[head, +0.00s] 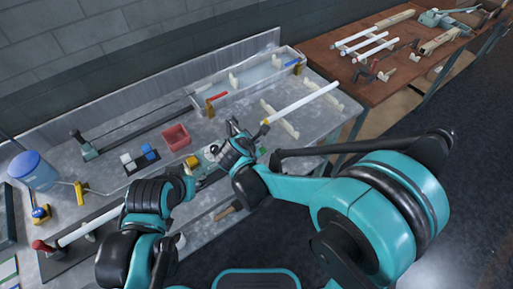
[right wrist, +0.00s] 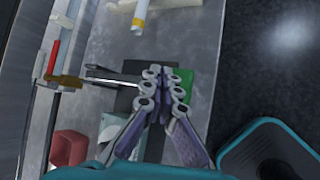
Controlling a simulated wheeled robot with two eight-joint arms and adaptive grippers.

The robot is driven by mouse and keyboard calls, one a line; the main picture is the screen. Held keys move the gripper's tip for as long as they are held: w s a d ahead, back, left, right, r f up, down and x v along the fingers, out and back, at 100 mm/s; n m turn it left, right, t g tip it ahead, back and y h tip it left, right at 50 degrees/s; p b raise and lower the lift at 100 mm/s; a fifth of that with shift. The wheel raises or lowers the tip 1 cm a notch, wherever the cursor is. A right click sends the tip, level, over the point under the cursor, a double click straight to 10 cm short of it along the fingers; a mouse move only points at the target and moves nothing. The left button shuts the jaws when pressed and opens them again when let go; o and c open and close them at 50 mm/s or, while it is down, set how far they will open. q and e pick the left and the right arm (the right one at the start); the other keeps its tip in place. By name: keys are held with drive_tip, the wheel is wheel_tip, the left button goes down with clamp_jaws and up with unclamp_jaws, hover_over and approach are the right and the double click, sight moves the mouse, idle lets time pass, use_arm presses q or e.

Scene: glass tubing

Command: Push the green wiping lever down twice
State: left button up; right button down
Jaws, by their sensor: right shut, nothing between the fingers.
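The green wiping lever (right wrist: 185,80) shows as a flat green piece in the right wrist view, partly hidden behind my right gripper (right wrist: 161,84). A small bit of green (head: 262,151) shows beside the right wrist in the head view. My right gripper (head: 234,127) is shut and empty, its fingertips over or at the lever's near side. I cannot tell whether they touch it. My left gripper (head: 207,178) is low beside the right one in the head view, largely hidden by the arms, and its fingers are unclear.
A red bin (head: 176,137) stands on the grey bench (head: 110,110). A white tube (head: 300,103) rests on supports to the right, and its end shows in the right wrist view (right wrist: 140,14). A blue container (head: 35,170) stands at far left. A brown table (head: 395,65) holds more tubes.

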drive_tip(key=shift+f, duration=0.15)
drive_tip(key=shift+f+b, duration=0.25)
drive_tip(key=shift+b, duration=0.2)
drive_tip(key=shift+f+b, duration=2.05)
drive_tip(key=shift+f, duration=0.25)
idle(1.9)
drive_tip(key=shift+r, duration=0.1)
idle(0.5)
drive_tip(key=shift+r+p, duration=2.1)
drive_tip(key=shift+r, duration=0.55)
drive_tip(key=shift+r, duration=0.1)
wheel_tip(320, 180, up, 5)
drive_tip(key=p, duration=0.4)
